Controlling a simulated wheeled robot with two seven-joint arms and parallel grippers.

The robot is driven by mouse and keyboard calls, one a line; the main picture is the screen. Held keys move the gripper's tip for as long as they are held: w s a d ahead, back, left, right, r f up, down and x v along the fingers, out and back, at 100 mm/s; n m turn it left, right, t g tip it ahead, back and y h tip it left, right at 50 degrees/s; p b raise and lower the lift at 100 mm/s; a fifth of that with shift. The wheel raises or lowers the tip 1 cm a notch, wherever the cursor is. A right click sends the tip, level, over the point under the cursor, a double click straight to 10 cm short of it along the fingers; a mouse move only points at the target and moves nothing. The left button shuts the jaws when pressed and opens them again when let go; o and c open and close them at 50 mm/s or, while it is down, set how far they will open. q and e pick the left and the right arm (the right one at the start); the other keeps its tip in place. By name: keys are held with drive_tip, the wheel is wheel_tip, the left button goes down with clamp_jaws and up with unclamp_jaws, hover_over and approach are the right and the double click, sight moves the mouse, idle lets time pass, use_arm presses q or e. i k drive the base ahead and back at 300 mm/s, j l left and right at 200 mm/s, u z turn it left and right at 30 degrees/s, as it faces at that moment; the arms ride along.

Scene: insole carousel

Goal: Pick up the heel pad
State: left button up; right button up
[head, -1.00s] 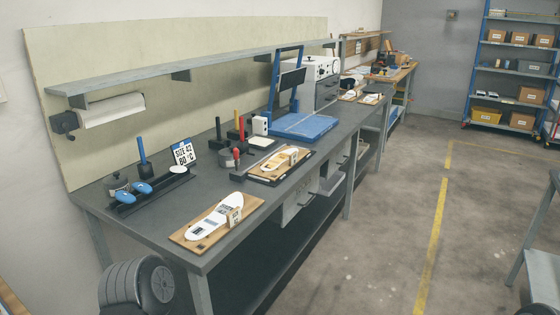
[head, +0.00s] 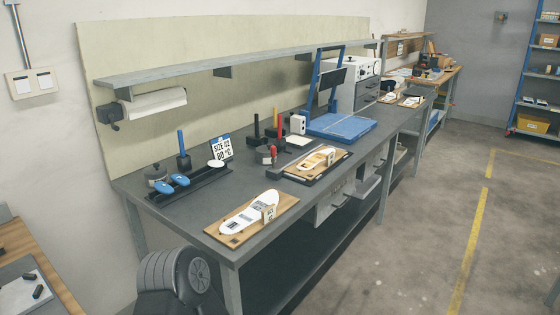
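Two small blue rounded pads (head: 172,184) rest at the left end of a long black tray (head: 205,186) on the grey workbench (head: 205,207). A white oval pad (head: 216,163) sits near the tray's right end. I cannot tell for sure which of these is the heel pad. A white insole lies on a wooden board (head: 285,203) at the bench's front, and another insole lies on a second board (head: 314,164) behind it. Neither of my grippers shows in the head view.
A size sign (head: 222,148), a black holder with a blue-handled tool (head: 182,142) and a small pot (head: 155,173) stand around the tray. A shelf (head: 235,68) runs above. A blue press (head: 338,125) stands farther right. Another wooden table (head: 45,262) is at lower left.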

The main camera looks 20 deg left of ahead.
sight(216, 163)
drive_tip(key=i+l+u, duration=0.25)
drive_tip(key=i+l, duration=0.25)
drive_tip(key=i+l+u, duration=0.15)
drive_tip(key=l, duration=0.3)
drive_tip(key=i+l+u, duration=0.1)
drive_tip(key=i+l, duration=0.2)
drive_tip(key=i+l+u, duration=0.15)
drive_tip(key=l, duration=0.3)
drive_tip(key=i+l+u, duration=0.15)
drive_tip(key=l, duration=0.25)
drive_tip(key=i+l+u, duration=0.1)
drive_tip(key=l, duration=0.3)
drive_tip(key=i+l+u, duration=0.15)
drive_tip(key=l, duration=0.3)
drive_tip(key=i, duration=0.1)
